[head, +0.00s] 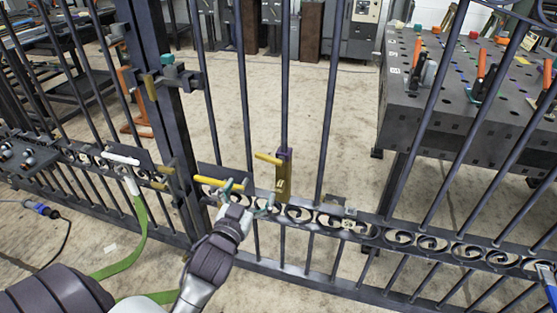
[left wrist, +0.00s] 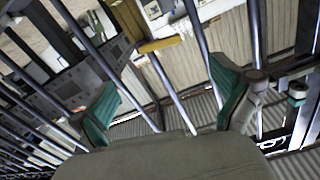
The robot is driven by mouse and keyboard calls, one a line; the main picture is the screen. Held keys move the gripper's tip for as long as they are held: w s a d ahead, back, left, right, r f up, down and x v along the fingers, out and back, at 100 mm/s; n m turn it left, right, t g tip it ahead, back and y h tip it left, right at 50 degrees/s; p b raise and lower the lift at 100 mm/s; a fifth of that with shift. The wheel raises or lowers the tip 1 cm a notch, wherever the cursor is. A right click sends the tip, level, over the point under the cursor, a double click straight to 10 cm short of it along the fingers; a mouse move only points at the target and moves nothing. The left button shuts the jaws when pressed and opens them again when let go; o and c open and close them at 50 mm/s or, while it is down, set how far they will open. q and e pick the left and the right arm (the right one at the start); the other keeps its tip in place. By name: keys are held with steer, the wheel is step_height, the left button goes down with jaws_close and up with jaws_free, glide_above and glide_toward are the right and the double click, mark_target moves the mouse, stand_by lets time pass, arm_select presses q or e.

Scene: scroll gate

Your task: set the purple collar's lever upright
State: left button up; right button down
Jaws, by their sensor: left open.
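The purple collar (head: 285,153) sits around an upright gate bar in the head view, at the top of a brass-coloured block (head: 283,183). Its yellow lever (head: 268,158) sticks out to the left, close to level rather than upright. My left gripper (head: 246,194) is open and empty, below and left of the lever, in front of the scroll band. In the left wrist view its green-padded fingers (left wrist: 165,100) are spread apart with gate bars beyond them. A yellow bar (left wrist: 160,44) shows above them there; I cannot tell whether it is this lever. My right gripper is not in view.
Another yellow handle (head: 212,182) lies left of my left gripper, by a dark plate. A thick gate post (head: 160,110) stands further left. A white handle (head: 123,159) with a green strap (head: 138,225) is left of that. A perforated table (head: 470,110) stands behind the gate.

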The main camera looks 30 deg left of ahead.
mark_target(268, 160)
arm_select(q)
steer(key=b+x, duration=0.1)
steer(key=x, duration=1)
steer(key=shift+w, duration=0.6)
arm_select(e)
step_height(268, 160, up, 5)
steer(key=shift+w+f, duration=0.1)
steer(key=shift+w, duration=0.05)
arm_select(q)
steer(key=c, duration=1.5)
